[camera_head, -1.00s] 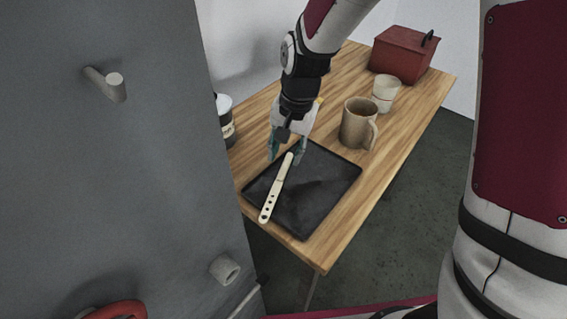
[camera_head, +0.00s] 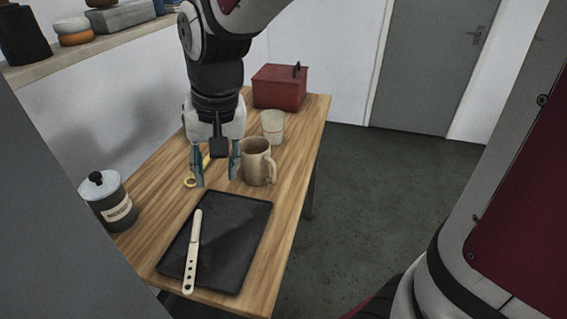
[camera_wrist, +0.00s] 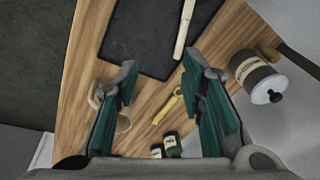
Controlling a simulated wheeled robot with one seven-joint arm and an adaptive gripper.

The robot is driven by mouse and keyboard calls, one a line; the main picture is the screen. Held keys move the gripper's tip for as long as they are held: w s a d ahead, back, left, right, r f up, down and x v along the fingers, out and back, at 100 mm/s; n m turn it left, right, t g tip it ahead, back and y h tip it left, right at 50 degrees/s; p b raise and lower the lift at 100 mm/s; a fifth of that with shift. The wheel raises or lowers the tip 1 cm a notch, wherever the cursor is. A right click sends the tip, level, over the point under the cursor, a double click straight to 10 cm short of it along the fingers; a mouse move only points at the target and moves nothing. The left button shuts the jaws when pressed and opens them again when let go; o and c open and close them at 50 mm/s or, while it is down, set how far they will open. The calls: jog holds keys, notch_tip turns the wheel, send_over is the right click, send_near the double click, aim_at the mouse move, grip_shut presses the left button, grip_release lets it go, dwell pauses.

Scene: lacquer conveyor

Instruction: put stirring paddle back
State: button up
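The stirring paddle (camera_head: 193,255), a long cream strip with several holes near one end, lies on the black tray (camera_head: 237,240) near the table's front. Its plain end points toward the back of the table. Part of the paddle (camera_wrist: 184,30) also shows at the top of the wrist view, on the tray (camera_wrist: 140,40). My gripper (camera_head: 216,182) is open and empty, above the table behind the tray and apart from the paddle. In the wrist view both fingers (camera_wrist: 163,66) are spread, with nothing between them.
A tan mug (camera_head: 258,164) stands right of my gripper, a pale cup (camera_head: 272,126) and red box (camera_head: 279,88) behind it. A lidded grey jar (camera_head: 108,203) stands left. A yellow tool (camera_wrist: 168,107) lies near small dark jars (camera_wrist: 171,142). A grey panel (camera_head: 50,240) rises at left.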

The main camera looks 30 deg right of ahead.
jog(key=s+d+r+n+t, duration=0.1)
jog(key=s+d+r, duration=0.1)
jog(key=s, duration=0.3)
jog(key=s+d+r+n+t, duration=0.1)
jog(key=s+d+r, duration=0.1)
jog(key=s, duration=0.3)
jog(key=s+d+r+n+h, duration=0.1)
jog(key=s+d+r, duration=0.1)
jog(key=s+d, duration=0.2)
jog(key=shift+s+t, duration=0.4)
jog(key=shift+s, duration=0.15)
